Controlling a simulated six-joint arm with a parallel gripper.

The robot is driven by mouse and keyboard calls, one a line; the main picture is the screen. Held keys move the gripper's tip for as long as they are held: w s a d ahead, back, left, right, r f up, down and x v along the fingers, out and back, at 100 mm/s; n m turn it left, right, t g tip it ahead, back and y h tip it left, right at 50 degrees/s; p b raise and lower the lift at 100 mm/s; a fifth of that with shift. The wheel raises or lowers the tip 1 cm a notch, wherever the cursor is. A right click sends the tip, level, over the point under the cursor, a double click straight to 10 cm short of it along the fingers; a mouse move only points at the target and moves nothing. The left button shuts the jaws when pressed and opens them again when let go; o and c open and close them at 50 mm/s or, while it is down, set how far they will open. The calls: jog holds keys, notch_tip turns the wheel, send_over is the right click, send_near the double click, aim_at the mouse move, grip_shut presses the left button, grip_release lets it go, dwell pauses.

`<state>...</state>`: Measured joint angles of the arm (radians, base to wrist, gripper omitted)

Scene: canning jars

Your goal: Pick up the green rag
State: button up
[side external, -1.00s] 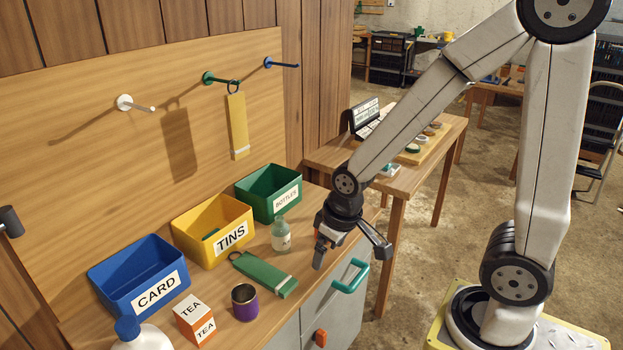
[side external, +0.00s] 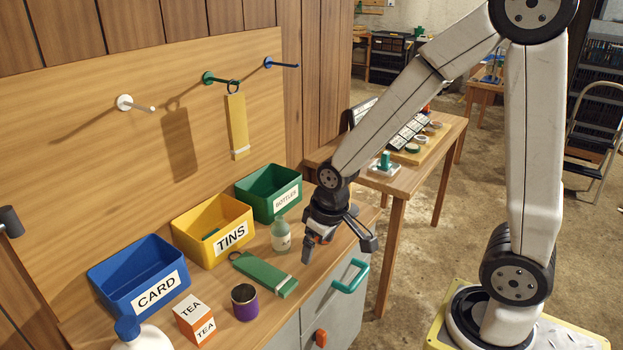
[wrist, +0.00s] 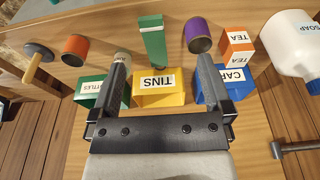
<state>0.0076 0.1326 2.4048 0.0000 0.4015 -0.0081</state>
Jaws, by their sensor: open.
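The green rag (side external: 268,276) lies flat on the bench top, with a dark ring at its far left end and a pale band near its right end. In the wrist view, the green rag (wrist: 153,42) shows upper middle, beyond the yellow bin and between the lines of the fingers. My gripper (side external: 336,248) is open and empty, above the bench's front edge, up and to the right of the rag and apart from it. In the wrist view, both fingers of my gripper (wrist: 162,68) are spread wide with nothing between them.
A glass bottle (side external: 281,236) stands close behind the rag, and a purple tin (side external: 244,303) stands in front. Blue (side external: 110,283), yellow (side external: 188,241) and green (side external: 253,203) bins line the back. A tea box (side external: 194,322) is at left; a yellow rag (side external: 238,127) hangs on a green peg.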

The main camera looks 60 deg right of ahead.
jog(key=w+d+f+g, duration=0.1)
jog(key=w+f, duration=0.3)
jog(key=w, duration=0.8)
jog(key=g, duration=0.1)
send_near(257, 267)
jog(key=shift+s+a+f, duration=0.1)
jog(key=shift+s+f, duration=0.2)
jog(key=shift+f, duration=0.15)
jog(key=shift+w+f, duration=0.3)
jog(key=shift+f, duration=1.45)
jog(key=shift+f, duration=0.1)
jog(key=shift+w+f, duration=0.15)
jog(key=shift+f, duration=2.35)
jog(key=shift+c, duration=0.2)
jog(key=c, duration=1)
jog(key=shift+c, duration=0.2)
